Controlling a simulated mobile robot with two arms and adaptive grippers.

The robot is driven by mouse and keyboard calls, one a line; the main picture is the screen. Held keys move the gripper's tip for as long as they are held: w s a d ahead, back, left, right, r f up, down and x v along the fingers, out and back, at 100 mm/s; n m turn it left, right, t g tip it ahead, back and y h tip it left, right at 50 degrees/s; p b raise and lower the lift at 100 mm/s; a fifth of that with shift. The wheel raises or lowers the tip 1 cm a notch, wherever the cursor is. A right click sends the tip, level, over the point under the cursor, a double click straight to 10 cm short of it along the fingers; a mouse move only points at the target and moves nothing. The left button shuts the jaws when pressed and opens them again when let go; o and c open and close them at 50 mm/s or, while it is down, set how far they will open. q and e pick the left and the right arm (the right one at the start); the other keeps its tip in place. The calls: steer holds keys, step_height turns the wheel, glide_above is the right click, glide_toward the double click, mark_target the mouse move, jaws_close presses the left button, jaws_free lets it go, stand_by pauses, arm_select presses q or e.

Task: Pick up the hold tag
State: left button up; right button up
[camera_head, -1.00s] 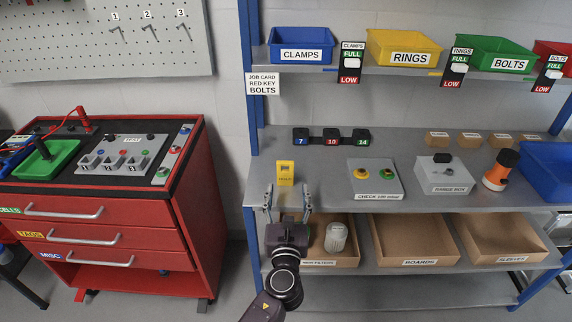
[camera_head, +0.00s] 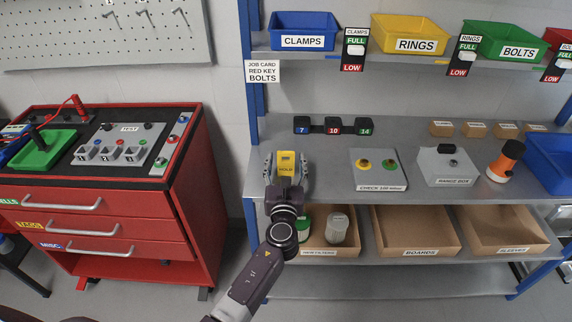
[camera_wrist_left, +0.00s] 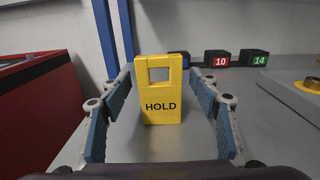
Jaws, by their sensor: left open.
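The yellow hold tag (camera_head: 286,161) stands upright on the grey middle shelf, near its left end. In the left wrist view the hold tag (camera_wrist_left: 160,98) shows the word HOLD and a square hole near its top. My left gripper (camera_head: 287,163) is open, with one finger on each side of the tag. In the left wrist view the fingers of my left gripper (camera_wrist_left: 160,95) stand apart from the tag with a gap on both sides. My right gripper is not in view.
Numbered blocks (camera_head: 332,126) stand behind the tag. The check box (camera_head: 378,170) and range box (camera_head: 446,166) stand to its right. Cardboard bins (camera_head: 415,232) sit on the shelf below. A red drawer cabinet (camera_head: 110,225) is at the left.

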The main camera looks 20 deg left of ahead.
arm_select(q)
steer(key=c, duration=0.8)
steer(key=shift+c, duration=1.4)
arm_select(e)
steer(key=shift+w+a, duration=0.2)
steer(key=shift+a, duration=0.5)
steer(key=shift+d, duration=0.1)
